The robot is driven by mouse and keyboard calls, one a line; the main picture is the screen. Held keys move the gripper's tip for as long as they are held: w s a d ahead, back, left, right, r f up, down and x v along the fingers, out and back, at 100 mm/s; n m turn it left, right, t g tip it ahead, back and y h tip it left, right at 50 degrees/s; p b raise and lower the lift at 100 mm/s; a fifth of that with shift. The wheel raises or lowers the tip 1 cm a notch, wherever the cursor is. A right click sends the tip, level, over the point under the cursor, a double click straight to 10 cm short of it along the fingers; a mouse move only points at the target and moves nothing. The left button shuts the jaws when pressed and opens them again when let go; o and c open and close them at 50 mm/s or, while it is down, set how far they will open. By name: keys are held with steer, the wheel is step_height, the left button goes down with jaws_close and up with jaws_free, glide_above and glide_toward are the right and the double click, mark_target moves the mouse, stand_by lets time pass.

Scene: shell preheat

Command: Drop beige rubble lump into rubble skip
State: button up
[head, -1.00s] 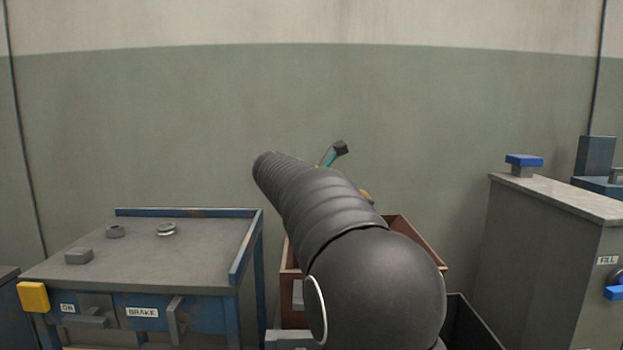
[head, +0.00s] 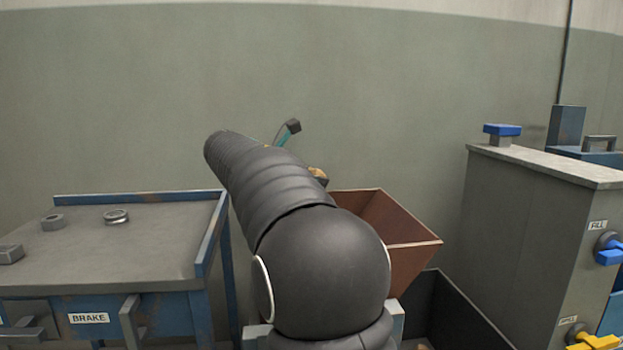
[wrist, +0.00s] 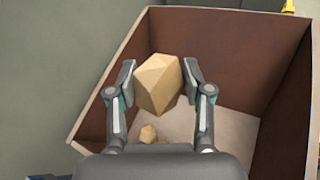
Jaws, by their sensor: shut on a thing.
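A faceted beige rubble lump (wrist: 158,84) sits between the two fingers of my gripper (wrist: 158,80), which is shut on it. A bit of the lump also shows past my arm in the head view (head: 318,175). In the wrist view the lump is over the open red-brown rubble skip (wrist: 225,45), apart from its walls. The skip stands behind and right of my arm in the head view (head: 390,225), partly hidden by it. Small beige pieces (wrist: 148,133) show on the skip floor, partly behind my gripper.
A blue-framed bench (head: 130,245) with a raised rim and a few metal parts stands at left. A dark open bin (head: 450,310) is in front of the skip. A grey cabinet (head: 530,220) with blue and yellow handles stands at right. A plain wall is behind.

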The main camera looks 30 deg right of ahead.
step_height(320, 180, down, 2)
steer(key=shift+f+b, duration=0.1)
steer(key=shift+b, duration=0.65)
steer(key=o, duration=1.3)
steer(key=shift+a, duration=0.1)
steer(key=v, duration=1.2)
